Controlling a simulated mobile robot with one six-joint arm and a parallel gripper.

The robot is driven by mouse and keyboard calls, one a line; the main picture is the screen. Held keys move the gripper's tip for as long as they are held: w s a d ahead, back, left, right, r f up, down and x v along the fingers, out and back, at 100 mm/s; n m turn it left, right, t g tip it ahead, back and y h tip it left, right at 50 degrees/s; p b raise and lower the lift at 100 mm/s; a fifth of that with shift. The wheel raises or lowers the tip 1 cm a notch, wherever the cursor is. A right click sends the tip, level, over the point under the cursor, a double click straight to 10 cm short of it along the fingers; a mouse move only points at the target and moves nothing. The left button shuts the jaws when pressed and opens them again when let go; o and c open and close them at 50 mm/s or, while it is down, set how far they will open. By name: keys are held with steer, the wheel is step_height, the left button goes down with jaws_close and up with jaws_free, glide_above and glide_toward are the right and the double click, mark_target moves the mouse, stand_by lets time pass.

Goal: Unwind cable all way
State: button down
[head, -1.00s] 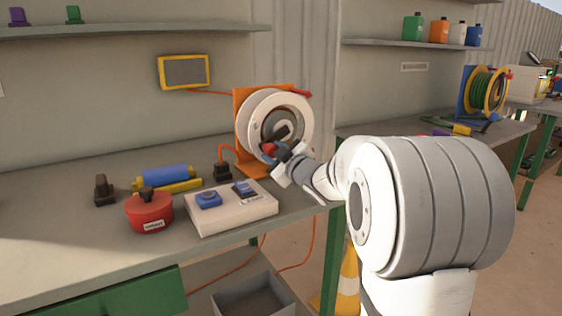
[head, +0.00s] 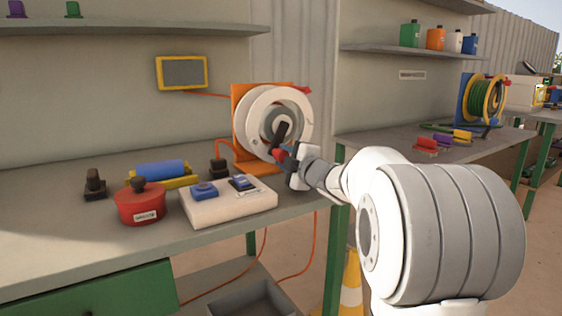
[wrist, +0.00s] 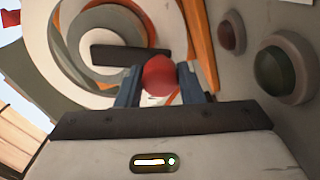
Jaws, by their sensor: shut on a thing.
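A white cable reel (head: 262,106) stands upright on an orange stand (head: 238,124) at the back of the bench. Its dark crank arm (head: 281,133) also shows in the wrist view (wrist: 118,55). My gripper (head: 284,157) is shut on the crank's red knob (wrist: 160,78), which sits between the two blue-grey fingers in the wrist view. Little cable shows on the drum, and the wound amount cannot be told.
A white box with blue switches (head: 228,202), a red pot-like object (head: 139,203) and a blue cylinder on a yellow base (head: 160,170) stand left of my arm. A yellow-framed screen (head: 183,72) hangs behind. A second reel (head: 487,96) stands on the right bench.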

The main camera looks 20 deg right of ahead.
steer(key=shift+f, duration=0.1)
stand_by(0.3)
steer(key=c, duration=1)
jaws_free()
steer(key=shift+o, duration=0.2)
steer(key=shift+s, duration=0.1)
steer(key=p+v, duration=0.1)
steer(key=v, duration=0.6)
steer(key=shift+d+p, duration=0.15)
steer(key=shift+p, duration=0.2)
steer(key=shift+s, duration=0.3)
